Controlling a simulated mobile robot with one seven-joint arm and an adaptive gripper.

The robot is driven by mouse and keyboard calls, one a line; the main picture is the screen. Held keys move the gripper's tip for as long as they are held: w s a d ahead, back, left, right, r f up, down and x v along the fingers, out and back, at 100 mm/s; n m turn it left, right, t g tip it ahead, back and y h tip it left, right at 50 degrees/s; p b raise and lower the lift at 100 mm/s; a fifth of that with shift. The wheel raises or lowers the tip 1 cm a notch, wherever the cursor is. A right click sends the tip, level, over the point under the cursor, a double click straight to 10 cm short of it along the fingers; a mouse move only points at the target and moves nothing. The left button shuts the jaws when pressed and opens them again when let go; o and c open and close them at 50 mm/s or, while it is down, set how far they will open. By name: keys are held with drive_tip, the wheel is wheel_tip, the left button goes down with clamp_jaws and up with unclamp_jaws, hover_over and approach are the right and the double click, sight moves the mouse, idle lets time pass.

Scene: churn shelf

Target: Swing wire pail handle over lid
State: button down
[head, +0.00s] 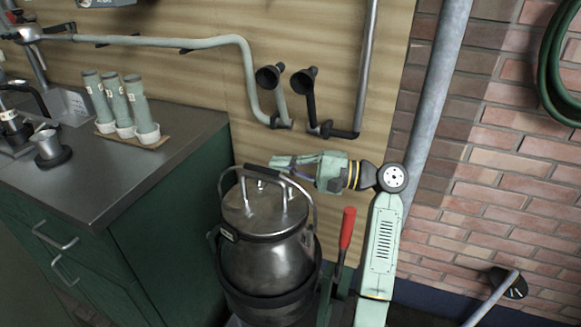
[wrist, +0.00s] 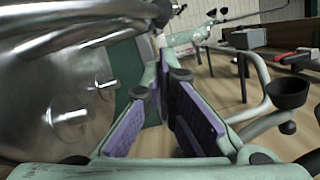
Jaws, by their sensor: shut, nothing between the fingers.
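The steel pail (head: 265,268) stands upright beside the counter, and its lid (head: 240,218) is seated on top. The lid has raised metal posts on it. The wire handle (head: 232,170) arches above the lid, with a darker stretch near its top. My gripper (head: 276,162) is shut and empty, level with the handle's top and just behind it; whether they touch is unclear. In the wrist view my purple-padded fingers (wrist: 164,85) meet near their tips. The shiny lid (wrist: 50,110) and a curved part of the handle (wrist: 85,32) fill the left side there.
A red-handled lever (head: 347,228) rises right of the pail, near my arm. Black funnels (head: 303,80) and pipes are fixed to the wooden wall behind. A brick wall lies to the right.

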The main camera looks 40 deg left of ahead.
drive_tip(key=shift+s+d+r+n, duration=0.15)
drive_tip(key=shift+s+r+n, duration=0.1)
drive_tip(key=shift+s+n, duration=0.55)
drive_tip(key=v, duration=1.2)
drive_tip(key=shift+r, duration=0.2)
